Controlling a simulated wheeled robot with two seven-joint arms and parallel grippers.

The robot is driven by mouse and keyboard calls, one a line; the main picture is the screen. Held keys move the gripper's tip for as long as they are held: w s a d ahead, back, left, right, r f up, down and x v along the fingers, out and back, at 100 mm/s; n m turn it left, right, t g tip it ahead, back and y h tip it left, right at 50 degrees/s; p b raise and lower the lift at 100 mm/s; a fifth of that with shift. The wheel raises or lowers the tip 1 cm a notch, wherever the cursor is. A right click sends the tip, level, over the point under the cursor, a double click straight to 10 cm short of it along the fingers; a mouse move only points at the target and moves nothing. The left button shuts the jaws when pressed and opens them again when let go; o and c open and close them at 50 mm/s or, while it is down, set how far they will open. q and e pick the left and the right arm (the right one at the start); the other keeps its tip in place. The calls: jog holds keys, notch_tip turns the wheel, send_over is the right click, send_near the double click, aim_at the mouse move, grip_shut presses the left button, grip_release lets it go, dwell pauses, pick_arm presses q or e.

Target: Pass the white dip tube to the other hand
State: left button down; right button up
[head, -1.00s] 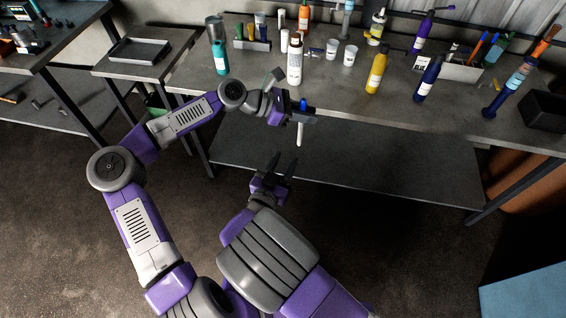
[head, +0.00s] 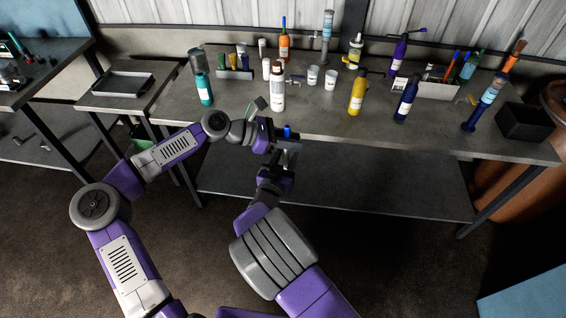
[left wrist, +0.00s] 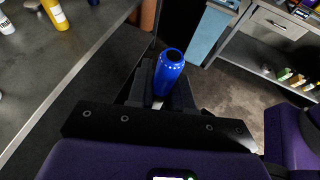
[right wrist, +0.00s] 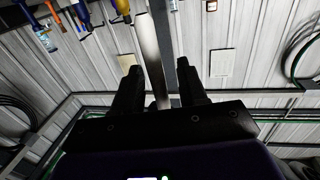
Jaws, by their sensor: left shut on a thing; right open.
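The white dip tube shows as a long pale shaft (right wrist: 152,55) in the right wrist view, with a blue end that sticks up in the left wrist view (left wrist: 169,68) and in the head view (head: 287,130). My left gripper (head: 284,143) is shut on it just below the blue end, in front of the bench edge. My right gripper (right wrist: 160,75) is open directly below, its fingers on either side of the white shaft. I cannot tell whether they touch it. In the head view the shaft is mostly hidden by the grippers.
The grey workbench (head: 240,115) behind the grippers holds a white bottle (head: 278,92), a teal bottle (head: 204,90), a yellow bottle (head: 357,95), a dark blue bottle (head: 405,100) and white cups (head: 330,79). A lower shelf (head: 380,190) runs beneath. The floor in front is clear.

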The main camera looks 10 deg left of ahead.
grip_shut()
pick_arm(q)
jog(key=c, duration=0.9)
grip_release()
jog(key=shift+c, duration=0.2)
